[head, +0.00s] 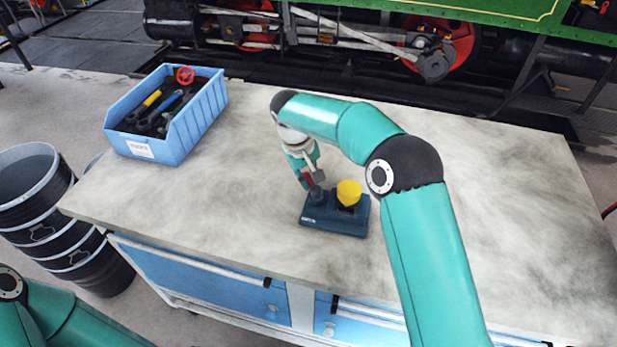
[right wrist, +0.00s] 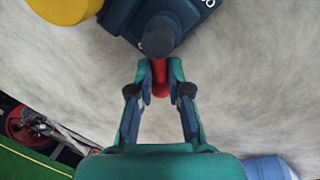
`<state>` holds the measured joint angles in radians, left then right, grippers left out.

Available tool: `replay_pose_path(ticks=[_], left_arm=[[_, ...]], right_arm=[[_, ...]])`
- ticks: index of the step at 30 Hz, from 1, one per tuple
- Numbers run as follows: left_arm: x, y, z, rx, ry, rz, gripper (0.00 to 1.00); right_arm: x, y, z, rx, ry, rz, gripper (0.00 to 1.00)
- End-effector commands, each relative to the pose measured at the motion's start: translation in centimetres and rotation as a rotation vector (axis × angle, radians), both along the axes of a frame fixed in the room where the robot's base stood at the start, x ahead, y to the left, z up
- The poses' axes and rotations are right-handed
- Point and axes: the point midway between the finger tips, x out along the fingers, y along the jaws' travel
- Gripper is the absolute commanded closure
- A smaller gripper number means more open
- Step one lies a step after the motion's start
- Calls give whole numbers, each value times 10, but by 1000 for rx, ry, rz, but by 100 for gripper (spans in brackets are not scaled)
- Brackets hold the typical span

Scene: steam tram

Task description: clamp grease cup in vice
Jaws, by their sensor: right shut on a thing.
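The dark blue vice (head: 333,220) stands on the workbench, a little right of the middle in the head view. Its edge shows at the top of the right wrist view (right wrist: 125,15). The yellow grease cup (head: 349,190) sits upright at the vice's right part; it also shows at the upper left of the right wrist view (right wrist: 65,8). I cannot tell whether the jaws touch it. My right gripper (head: 311,180) is at the vice's left end, shut on the red handle (right wrist: 159,72) beside a dark round knob (right wrist: 158,38). My left gripper is out of view.
A blue bin (head: 180,138) of tools, with a red wheel (head: 185,76), stands at the workbench's (head: 480,200) back left. Black buckets (head: 60,215) stand on the floor at left. The green locomotive (head: 490,12) is behind. The bench's right side is clear.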

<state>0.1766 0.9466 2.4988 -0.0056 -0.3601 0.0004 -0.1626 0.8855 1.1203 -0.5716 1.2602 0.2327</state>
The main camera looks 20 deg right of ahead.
Motion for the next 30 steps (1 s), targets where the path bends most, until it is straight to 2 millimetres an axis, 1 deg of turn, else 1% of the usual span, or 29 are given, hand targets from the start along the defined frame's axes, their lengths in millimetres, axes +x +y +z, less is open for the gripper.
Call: replay_pose_path(ticks=[1,4,5,6,9,17,20,23,26,30], left_arm=[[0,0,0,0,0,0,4],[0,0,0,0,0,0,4],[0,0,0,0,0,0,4],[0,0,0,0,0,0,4],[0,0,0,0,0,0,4],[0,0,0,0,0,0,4],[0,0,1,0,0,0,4],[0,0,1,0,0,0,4],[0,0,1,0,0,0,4],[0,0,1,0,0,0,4]], right_arm=[[4,0,4,2,-17,-2,100],[4,0,4,3,-18,0,100],[4,0,4,3,-18,0,79],[4,0,4,3,-18,0,73],[3,0,4,2,-15,0,58],[1,-1,2,1,-7,-1,58],[1,0,4,1,-6,-1,58],[2,2,12,0,-9,0,58],[1,4,26,1,-10,-1,58],[1,10,53,3,-12,0,58]])
